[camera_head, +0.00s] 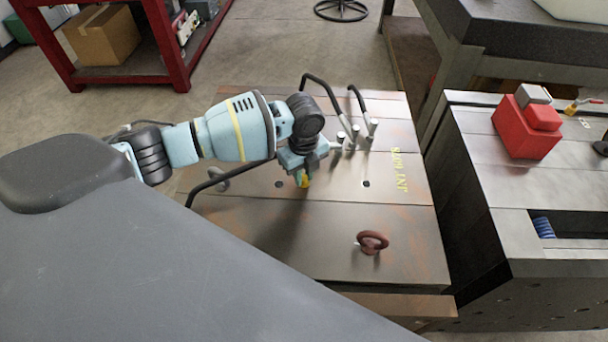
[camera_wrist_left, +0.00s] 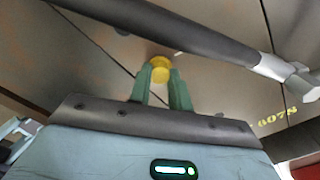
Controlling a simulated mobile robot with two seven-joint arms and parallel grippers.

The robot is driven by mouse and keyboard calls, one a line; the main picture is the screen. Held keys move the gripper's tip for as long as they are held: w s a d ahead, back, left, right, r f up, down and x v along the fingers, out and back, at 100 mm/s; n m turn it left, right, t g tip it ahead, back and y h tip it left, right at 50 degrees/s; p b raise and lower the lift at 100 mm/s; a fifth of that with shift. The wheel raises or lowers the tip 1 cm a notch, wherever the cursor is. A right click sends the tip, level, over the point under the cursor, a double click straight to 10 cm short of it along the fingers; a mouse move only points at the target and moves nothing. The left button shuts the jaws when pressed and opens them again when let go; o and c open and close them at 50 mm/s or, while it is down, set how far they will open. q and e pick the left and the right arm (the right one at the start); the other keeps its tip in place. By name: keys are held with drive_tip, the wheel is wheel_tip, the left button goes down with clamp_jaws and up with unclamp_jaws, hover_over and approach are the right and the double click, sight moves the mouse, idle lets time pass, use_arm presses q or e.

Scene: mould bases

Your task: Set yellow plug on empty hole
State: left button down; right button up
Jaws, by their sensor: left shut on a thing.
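A yellow plug (camera_head: 304,181) shows just below the fingers of my left gripper (camera_head: 301,172) in the head view, over the mould base (camera_head: 330,230). In the left wrist view the two green fingers of my left gripper (camera_wrist_left: 161,85) are shut on the yellow plug (camera_wrist_left: 160,64). A dark hole (camera_head: 366,184) lies in the plate to the right of the plug. A smaller dark hole (camera_head: 278,184) lies to its left. Whether the plug touches the plate is hard to tell. My right gripper is not in view.
Black hoses (camera_head: 322,84) with metal fittings (camera_head: 354,137) rise behind the gripper; a dark bar crosses close in the left wrist view (camera_wrist_left: 190,30). A red block (camera_head: 527,125) sits on the right-hand base.

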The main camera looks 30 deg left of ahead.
use_arm(q)
drive_tip(key=shift+f, duration=0.35)
drive_tip(key=shift+f, duration=0.2)
drive_tip(key=c, duration=1.3)
unclamp_jaws()
drive_tip(key=shift+r, duration=0.15)
wheel_tip(320, 180, up, 12)
drive_tip(key=p, duration=0.1)
